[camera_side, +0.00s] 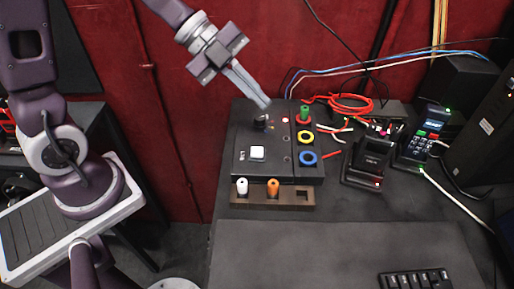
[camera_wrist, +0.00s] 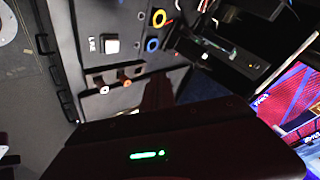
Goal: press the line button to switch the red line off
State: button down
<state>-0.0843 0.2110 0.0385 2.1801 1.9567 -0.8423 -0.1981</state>
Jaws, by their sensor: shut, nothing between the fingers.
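A dark control box (camera_side: 240,167) stands on the table in the side view. The button also shows in the wrist view (camera_wrist: 112,45). A small red light (camera_side: 285,120) glows near the back of the box. My gripper (camera_side: 266,104) is shut and empty, its fingertips pointing down above the back of the box, near a black knob (camera_side: 261,123). It is apart from the pale button, behind it.
A green peg (camera_side: 304,114), yellow ring (camera_side: 306,137) and blue ring (camera_side: 308,158) sit at the box's right. A brown rack (camera_side: 252,200) in front holds white and orange pegs. Red cable (camera_side: 350,105), a black device (camera_side: 365,165) and a keypad terminal (camera_side: 414,148) lie right. A keyboard (camera_side: 416,279) is in front.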

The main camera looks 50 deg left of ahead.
aim_at(253, 149)
jog(key=shift+s+f+m+g, duration=0.3)
jog(key=shift+s+f+g, duration=0.15)
jog(key=shift+s, duration=0.2)
jog(key=shift+f, duration=4.35)
jog(key=shift+f, duration=0.15)
jog(key=shift+f, duration=0.25)
jog(key=shift+f, duration=0.45)
jog(key=shift+r, duration=0.9)
